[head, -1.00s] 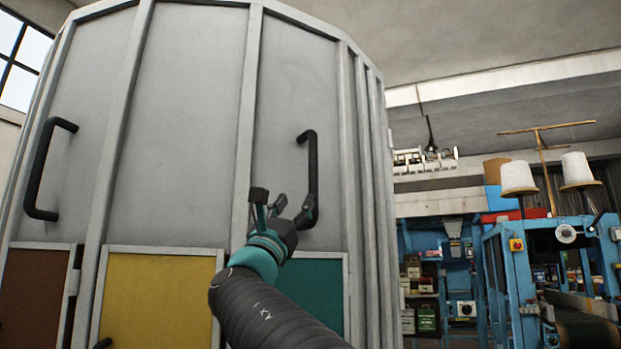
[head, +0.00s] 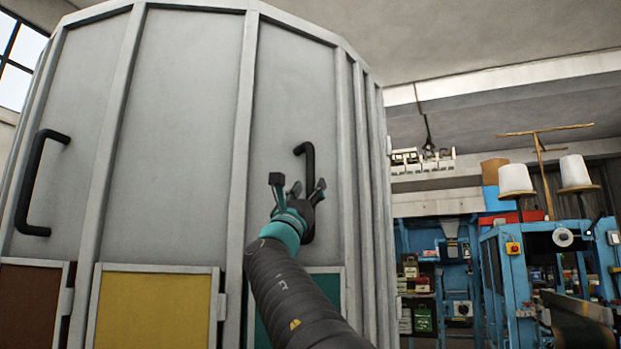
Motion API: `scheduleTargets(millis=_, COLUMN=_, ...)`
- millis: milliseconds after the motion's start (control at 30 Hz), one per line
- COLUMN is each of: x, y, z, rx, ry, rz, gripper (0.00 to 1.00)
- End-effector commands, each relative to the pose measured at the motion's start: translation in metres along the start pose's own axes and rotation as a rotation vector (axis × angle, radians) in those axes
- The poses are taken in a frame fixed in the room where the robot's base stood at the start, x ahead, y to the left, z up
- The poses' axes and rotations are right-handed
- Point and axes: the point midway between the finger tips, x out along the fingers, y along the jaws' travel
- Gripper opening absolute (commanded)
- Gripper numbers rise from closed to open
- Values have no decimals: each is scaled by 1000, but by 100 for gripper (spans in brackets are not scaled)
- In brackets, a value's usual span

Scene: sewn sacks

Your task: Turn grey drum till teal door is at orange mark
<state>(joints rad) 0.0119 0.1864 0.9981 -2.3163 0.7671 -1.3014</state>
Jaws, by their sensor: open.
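The grey drum (head: 185,130) is a large many-sided cylinder filling the left and middle of the head view. The teal door (head: 329,287) is low on its right-hand face, partly hidden behind my arm. A black handle (head: 306,160) stands upright on the panel above the teal door. My gripper (head: 297,184) is open, in front of this handle's lower part and overlapping it in the picture. I cannot tell whether they touch. No orange mark on or by the drum can be made out.
A yellow door (head: 150,312) and a brown door (head: 30,300) sit left of the teal one. Another black handle (head: 38,180) is on the left panel. A blue machine (head: 515,265) with white thread cones (head: 515,180) stands to the right, apart from the drum.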

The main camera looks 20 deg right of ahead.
Motion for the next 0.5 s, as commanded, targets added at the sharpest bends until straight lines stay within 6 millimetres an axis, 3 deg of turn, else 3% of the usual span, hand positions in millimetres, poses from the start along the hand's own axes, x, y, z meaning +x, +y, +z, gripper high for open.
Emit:
scheduleTargets(millis=200, x=17, y=0, z=0, rx=1, ry=0, rz=0, gripper=48)
scheduleTargets(millis=500, x=18, y=0, z=0, rx=1, ry=0, rz=1, gripper=48)
